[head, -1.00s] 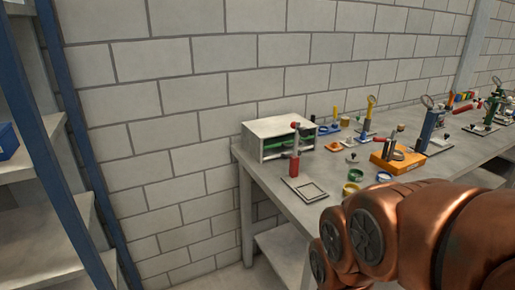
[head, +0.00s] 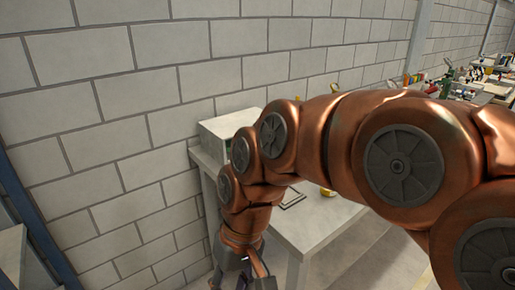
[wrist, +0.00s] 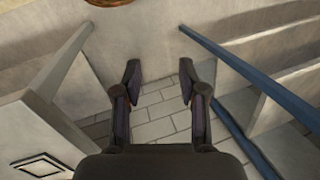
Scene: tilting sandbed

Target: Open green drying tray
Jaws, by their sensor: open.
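The white drying cabinet (head: 207,137) stands on the table's far left end against the wall.
The grey table (head: 318,222) runs to the right, with a square frame (head: 291,198) near its left end; the frame also shows in the wrist view (wrist: 42,163). A shelf with a blue post (wrist: 220,112) stands right in the wrist view. Floor between them is clear.

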